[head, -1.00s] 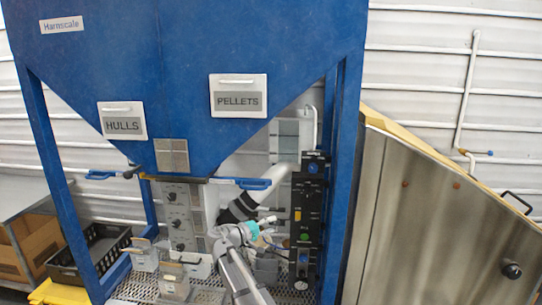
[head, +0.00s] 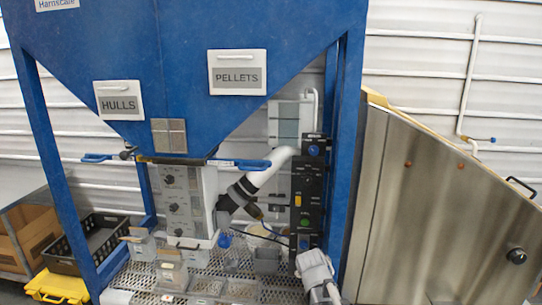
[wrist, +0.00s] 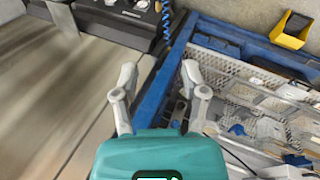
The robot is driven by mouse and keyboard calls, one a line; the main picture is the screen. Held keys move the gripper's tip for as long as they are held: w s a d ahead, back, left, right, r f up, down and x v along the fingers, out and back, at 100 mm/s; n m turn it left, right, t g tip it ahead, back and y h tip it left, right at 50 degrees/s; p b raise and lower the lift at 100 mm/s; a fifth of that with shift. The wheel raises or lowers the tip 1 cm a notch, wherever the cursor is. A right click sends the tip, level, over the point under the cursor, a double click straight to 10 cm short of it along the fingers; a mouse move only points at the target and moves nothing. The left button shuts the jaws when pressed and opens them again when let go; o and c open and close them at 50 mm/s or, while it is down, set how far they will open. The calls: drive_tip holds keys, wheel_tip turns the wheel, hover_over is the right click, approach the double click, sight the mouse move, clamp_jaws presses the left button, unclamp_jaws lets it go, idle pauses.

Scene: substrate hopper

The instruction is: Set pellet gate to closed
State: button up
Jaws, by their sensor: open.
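The blue hopper (head: 190,60) carries a PELLETS label plate (head: 237,72) on its right side and a HULLS label plate (head: 119,100) on its left. Below the hopper outlet a blue handle (head: 240,164) sticks out to the right, on the pellets side. Another blue handle (head: 100,157) sticks out to the left. I cannot tell the gate's position from the handles. My gripper (wrist: 157,84) is open and empty in the wrist view, above the edge of a blue frame. No gate handle is clear there. In the head view only my arm shows, at the lower right.
A black control panel (head: 306,195) stands by the right blue post (head: 345,160). Several small bins stand on the perforated bench (head: 220,262). A steel cabinet (head: 440,200) fills the right. A yellow bin (wrist: 291,30) lies at upper right in the wrist view.

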drive_tip(key=s+f+m+y+b, duration=0.1)
drive_tip(key=s+f+y, duration=0.2)
drive_tip(key=s, duration=0.3)
drive_tip(key=shift+s+a+f+g+y+b, duration=0.15)
drive_tip(key=shift+s+f+g+y+b, duration=0.1)
drive_tip(key=shift+s+g+y+b, duration=0.25)
drive_tip(key=shift+w+a, duration=0.15)
idle(0.8)
